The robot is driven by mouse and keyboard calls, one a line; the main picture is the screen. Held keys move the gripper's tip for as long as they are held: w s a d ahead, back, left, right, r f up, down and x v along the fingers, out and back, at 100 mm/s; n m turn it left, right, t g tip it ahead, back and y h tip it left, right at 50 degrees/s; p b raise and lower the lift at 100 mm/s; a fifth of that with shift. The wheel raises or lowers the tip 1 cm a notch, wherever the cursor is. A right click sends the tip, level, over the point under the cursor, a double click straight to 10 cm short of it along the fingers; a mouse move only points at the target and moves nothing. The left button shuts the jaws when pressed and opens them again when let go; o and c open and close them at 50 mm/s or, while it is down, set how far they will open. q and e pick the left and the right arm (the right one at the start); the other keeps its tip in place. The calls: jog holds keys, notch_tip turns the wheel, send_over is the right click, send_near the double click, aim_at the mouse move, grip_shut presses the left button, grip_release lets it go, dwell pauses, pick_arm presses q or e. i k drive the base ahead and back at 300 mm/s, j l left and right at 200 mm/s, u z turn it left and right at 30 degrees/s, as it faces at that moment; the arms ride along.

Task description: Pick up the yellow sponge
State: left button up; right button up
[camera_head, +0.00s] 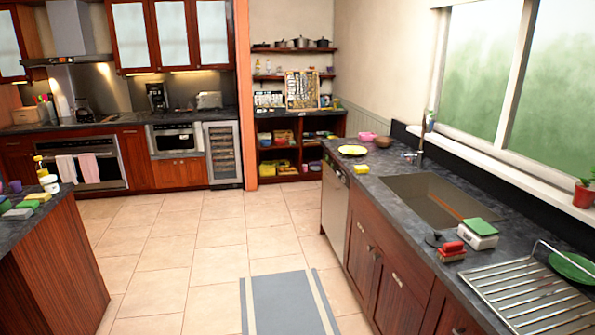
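A small yellow block that looks like a sponge (361,169) lies on the dark right-hand counter, near its front edge and left of the sink. Another flat yellow piece (38,197) lies among green ones on the island at the left; it is too small to tell whether it is a sponge. Neither of my grippers shows in the head view, so nothing of their state can be seen.
The sink (440,200), red brush-like item (452,251) and dish rack (525,295) are nearer. The tiled floor is free around a grey rug (289,303).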

aim_at(359, 169)
jog(key=i, duration=3.05)
jog(key=i+j+z, duration=0.1)
jog(key=i+z, duration=0.15)
jog(key=i, duration=0.3)
jog(key=i+j+z, duration=0.25)
jog(key=i, duration=0.35)
